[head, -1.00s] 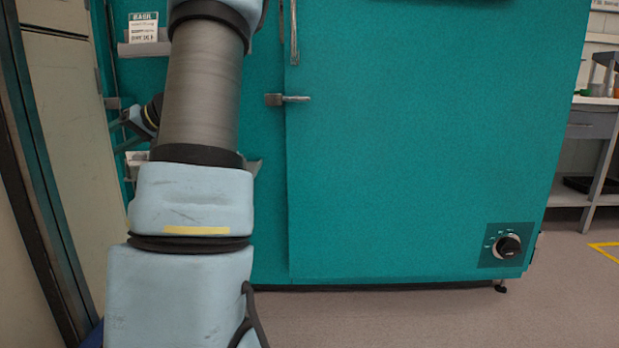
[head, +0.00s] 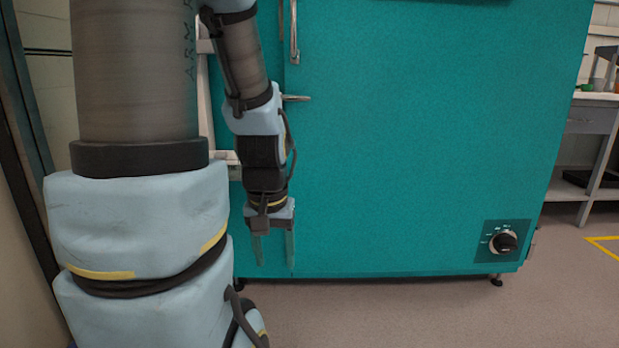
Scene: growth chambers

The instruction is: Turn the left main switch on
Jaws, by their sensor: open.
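My gripper (head: 274,262) hangs in front of the chamber's lower left part, pointing down. Its two fingers are apart with nothing between them. It is well to the left of the knob and not touching it. No second switch shows in this view.
The chamber has a metal door handle (head: 294,40) and a latch (head: 295,98) at its upper left. A grey bench (head: 592,121) stands at the far right. The floor (head: 400,312) before the chamber is clear. A pale panel with a dark frame is at the left edge.

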